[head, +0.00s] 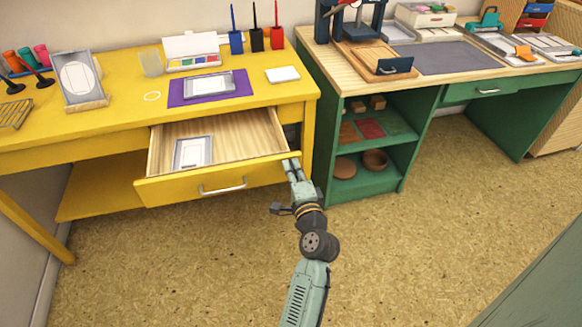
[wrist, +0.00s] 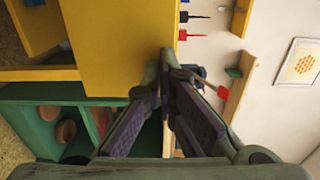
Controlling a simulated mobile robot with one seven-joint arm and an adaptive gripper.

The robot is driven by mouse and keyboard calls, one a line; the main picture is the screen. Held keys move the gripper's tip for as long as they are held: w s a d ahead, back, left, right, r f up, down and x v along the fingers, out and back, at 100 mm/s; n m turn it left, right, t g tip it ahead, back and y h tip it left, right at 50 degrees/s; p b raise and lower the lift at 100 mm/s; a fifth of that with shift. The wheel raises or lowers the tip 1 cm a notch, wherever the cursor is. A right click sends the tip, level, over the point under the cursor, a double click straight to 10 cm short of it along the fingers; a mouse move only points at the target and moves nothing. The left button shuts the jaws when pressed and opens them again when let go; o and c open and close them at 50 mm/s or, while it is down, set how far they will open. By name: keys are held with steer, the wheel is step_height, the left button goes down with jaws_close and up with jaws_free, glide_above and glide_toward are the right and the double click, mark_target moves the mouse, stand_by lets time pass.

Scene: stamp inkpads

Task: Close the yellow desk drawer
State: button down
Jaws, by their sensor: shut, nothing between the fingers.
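The yellow desk (head: 120,60) stands at the left in the head view. Its yellow drawer (head: 165,190) is pulled well out, with a silver handle (head: 222,187) on the front and a pale framed item (head: 193,153) inside. My gripper (head: 291,163) is at the right end of the drawer front, away from the handle. It is shut and empty; its fingers (wrist: 165,75) come together in the wrist view. A broad yellow surface (wrist: 120,45) lies close beside them there. I cannot tell whether the fingertips touch the drawer front.
A green desk (head: 330,130) with open shelves stands close to the right of the drawer. Blue, black and red holders (head: 256,40) and a purple mat (head: 175,96) are on the yellow desktop. The floor (head: 180,260) before the drawer is clear.

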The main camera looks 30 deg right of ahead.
steer(key=b, duration=0.3)
glide_above(273, 132)
steer(key=shift+s, duration=0.15)
steer(key=shift+w+r, duration=0.2)
steer(key=shift+r, duration=0.05)
steer(key=shift+r, duration=0.1)
stand_by(0.3)
